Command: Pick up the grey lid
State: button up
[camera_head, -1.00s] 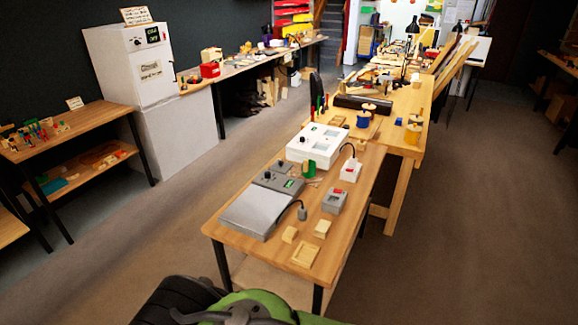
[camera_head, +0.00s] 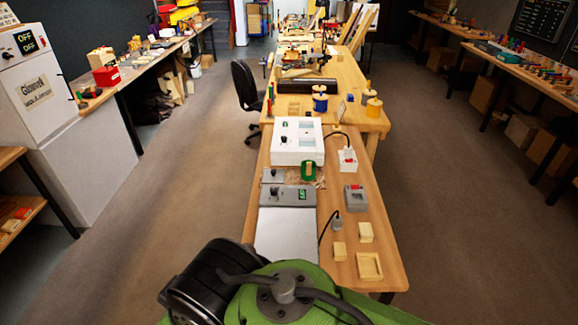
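A flat light-grey panel (camera_head: 285,236) lies at the near left of the wooden bench (camera_head: 383,235), its near edge hidden behind my green and black arm. It looks the most like a grey lid, but I cannot tell whether it is loose or part of the grey control unit (camera_head: 299,195) with a green display just behind it. My arm rises at the bottom of the view. My gripper is out of view, so its distance from the panel does not show.
A white box (camera_head: 297,141) with knobs stands behind the control unit. A grey switch box (camera_head: 355,198), a white switch box (camera_head: 347,160) and small wooden pieces (camera_head: 369,265) sit at the right. A black chair (camera_head: 248,97) stands left of the bench. The floor on both sides is open.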

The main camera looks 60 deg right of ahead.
aim_at(270, 176)
jog(key=i+j+z, duration=0.3)
jog(key=i+z, duration=0.15)
jog(key=i+j+z, duration=0.45)
jog(key=i, duration=0.15)
jog(key=i+j+z, duration=0.45)
jog(key=j, duration=0.2)
jog(key=i+j+z, duration=0.35)
jog(key=i+l+u, duration=0.15)
jog(key=i+l, duration=0.35)
jog(key=i+l+u, duration=0.2)
jog(key=i+l, duration=0.3)
jog(key=l, duration=0.15)
